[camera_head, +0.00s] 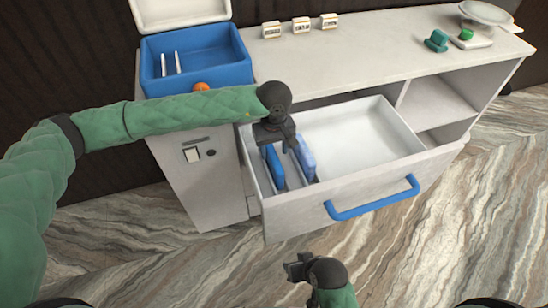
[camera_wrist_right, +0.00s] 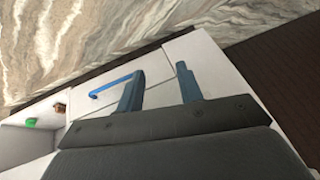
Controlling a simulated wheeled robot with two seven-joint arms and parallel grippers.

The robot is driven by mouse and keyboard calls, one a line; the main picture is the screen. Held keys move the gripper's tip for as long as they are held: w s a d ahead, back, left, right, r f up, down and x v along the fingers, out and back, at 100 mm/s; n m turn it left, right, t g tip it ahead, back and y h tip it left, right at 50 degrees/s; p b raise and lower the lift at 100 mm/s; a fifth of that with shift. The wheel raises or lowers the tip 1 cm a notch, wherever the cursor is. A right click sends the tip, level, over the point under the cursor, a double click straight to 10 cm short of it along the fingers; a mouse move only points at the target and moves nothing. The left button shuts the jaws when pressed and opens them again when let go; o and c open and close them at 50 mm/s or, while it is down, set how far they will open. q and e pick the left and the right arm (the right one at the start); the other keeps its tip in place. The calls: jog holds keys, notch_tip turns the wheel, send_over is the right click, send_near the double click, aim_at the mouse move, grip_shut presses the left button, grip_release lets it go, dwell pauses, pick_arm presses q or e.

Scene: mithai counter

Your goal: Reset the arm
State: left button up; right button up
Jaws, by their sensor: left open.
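My left arm reaches in from the left in the head view. My left gripper (camera_head: 290,162) points down into the left part of the open drawer (camera_head: 365,128), its two blue fingers spread apart with nothing visible between them. My right gripper (camera_head: 298,267) is low in the middle of the head view, in front of the drawer and apart from it; its fingertips are hard to make out there. In the right wrist view my right gripper (camera_wrist_right: 160,87) has its two fingers well apart and the gap is empty.
The drawer has a blue handle (camera_head: 372,201) and stands out from the white counter (camera_head: 385,62). Small boxes (camera_head: 301,25), a green item (camera_head: 437,40) and a scale (camera_head: 487,13) stand on top. Marbled floor is free in front.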

pick_arm(q)
jog(key=shift+r, duration=0.9)
pick_arm(e)
jog(key=shift+w+a+f, duration=0.1)
jog(key=shift+w+f, duration=0.05)
jog(key=shift+f, duration=0.45)
pick_arm(q)
jog(key=shift+n, duration=0.3)
